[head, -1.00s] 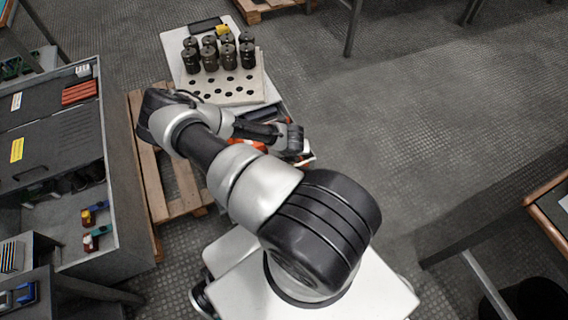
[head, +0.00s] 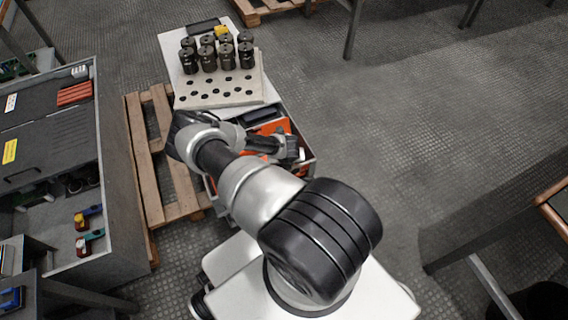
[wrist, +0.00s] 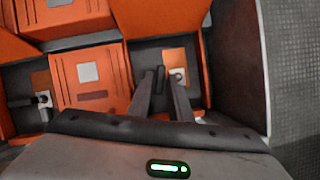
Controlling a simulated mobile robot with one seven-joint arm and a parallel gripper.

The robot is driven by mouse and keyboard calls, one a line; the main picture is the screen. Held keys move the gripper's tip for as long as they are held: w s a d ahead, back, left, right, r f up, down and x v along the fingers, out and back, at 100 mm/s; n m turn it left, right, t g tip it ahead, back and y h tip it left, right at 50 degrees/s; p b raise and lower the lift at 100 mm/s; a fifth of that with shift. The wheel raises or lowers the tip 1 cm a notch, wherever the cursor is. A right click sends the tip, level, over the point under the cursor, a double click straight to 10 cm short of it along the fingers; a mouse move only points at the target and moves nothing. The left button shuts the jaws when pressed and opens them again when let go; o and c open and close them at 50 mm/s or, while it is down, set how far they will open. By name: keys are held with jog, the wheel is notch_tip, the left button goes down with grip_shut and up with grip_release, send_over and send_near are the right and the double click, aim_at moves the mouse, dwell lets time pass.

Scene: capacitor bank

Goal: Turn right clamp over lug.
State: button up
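In the wrist view, the right clamp (wrist: 178,73) is a small dark piece with a greyish end on a tan plate (wrist: 174,55), in a recess right of an orange block. My gripper (wrist: 162,78) reaches into this recess with its fingers apart. A dark upright piece shows between or just beyond the fingertips; I cannot tell whether they touch it. The lug is not clearly distinguishable. A similar left clamp (wrist: 42,98) lies crosswise at the left. In the head view, my gripper (head: 290,150) is low over the orange-filled box; the clamps are hidden there.
Orange blocks (wrist: 88,78) surround the recess, and the box's dark wall (wrist: 250,70) stands at its right. Behind it, a white board (head: 215,92) with holes holds several dark cylinders (head: 208,58). A grey cabinet (head: 120,190) and wooden pallet (head: 148,175) are at the left.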

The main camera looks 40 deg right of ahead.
grip_shut()
jog(key=shift+m, duration=0.4)
jog(key=shift+w+a+m+g+h, duration=0.15)
jog(key=shift+m+g+h, duration=0.25)
jog(key=shift+m, duration=0.6)
jog(key=m+g+b, duration=0.1)
jog(key=m, duration=0.2)
jog(key=shift+w+a+f+m+h, duration=0.1)
jog(key=shift+m+h, duration=0.2)
jog(key=shift+h, duration=0.1)
jog(key=m+g+b, duration=0.1)
jog(key=m, duration=0.2)
jog(key=shift+w+m+h, duration=0.15)
jog(key=shift+m+h, duration=0.15)
jog(key=shift+m, duration=0.1)
jog(key=shift+w+m+g+b, duration=0.15)
jog(key=shift+m+g, duration=0.4)
jog(key=shift+m, duration=0.55)
jog(key=shift+s+m+g+b, duration=0.15)
jog(key=shift+m+g, duration=0.4)
jog(key=shift+m, duration=0.55)
jog(key=shift+w, duration=0.1)
grip_release()
